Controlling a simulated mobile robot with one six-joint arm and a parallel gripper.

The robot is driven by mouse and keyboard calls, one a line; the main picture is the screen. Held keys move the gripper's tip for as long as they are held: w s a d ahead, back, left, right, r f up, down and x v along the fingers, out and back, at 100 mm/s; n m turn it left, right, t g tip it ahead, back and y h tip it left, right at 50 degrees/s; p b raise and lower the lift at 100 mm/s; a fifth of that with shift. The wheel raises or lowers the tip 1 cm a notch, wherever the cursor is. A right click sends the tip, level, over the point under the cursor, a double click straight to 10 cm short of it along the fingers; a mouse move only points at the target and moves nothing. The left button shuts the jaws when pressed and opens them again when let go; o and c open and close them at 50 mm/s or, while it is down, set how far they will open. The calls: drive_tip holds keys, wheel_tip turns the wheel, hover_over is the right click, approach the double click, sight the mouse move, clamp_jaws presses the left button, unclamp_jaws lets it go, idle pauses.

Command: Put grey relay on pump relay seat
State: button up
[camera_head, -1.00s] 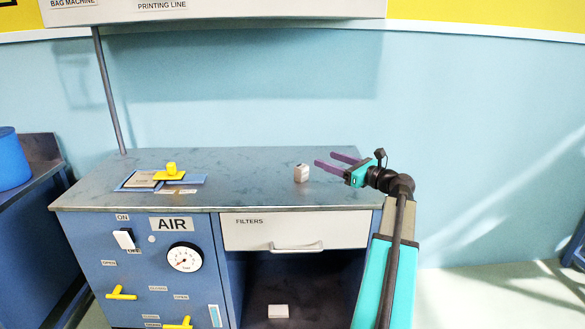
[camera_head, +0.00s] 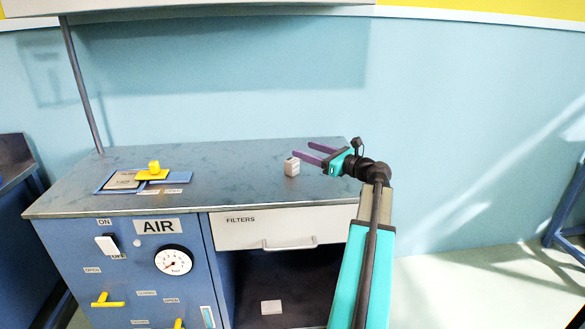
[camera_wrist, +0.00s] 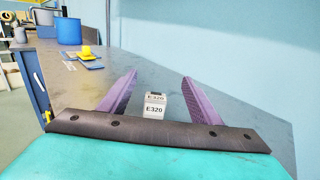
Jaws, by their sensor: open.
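A small light grey block marked E320 (camera_head: 291,167) stands on the bench top; I take it for the grey relay. It also shows in the wrist view (camera_wrist: 155,106), in the space between my fingers. My gripper (camera_head: 301,150) is open and empty, its purple fingers pointing left at the block; contact cannot be made out. The fingers show in the wrist view too (camera_wrist: 160,76). At the bench's left lies a blue fixture (camera_head: 178,178) with a grey plate (camera_head: 122,180) and a yellow knobbed cover (camera_head: 153,173). Its labels are too small to read, so I cannot tell whether it is the pump relay seat.
Another pale block (camera_head: 271,307) lies on the shelf below the FILTERS drawer (camera_head: 285,230), which is shut. A thin post (camera_head: 85,90) rises at the bench's back left. The bench top between block and fixture is clear.

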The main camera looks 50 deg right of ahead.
sight(296, 164)
wheel_tip(296, 164, down, 7)
drive_tip(key=shift+s+f, duration=0.1)
drive_tip(key=shift+w, duration=0.65)
drive_tip(key=shift+w, duration=0.1)
drive_tip(key=shift+w+a, duration=0.2)
drive_tip(key=shift+w, duration=1.3)
drive_tip(key=shift+w+a, duration=0.15)
drive_tip(key=shift+w, duration=1.35)
drive_tip(key=c, duration=1.3)
drive_tip(key=shift+r, duration=0.25)
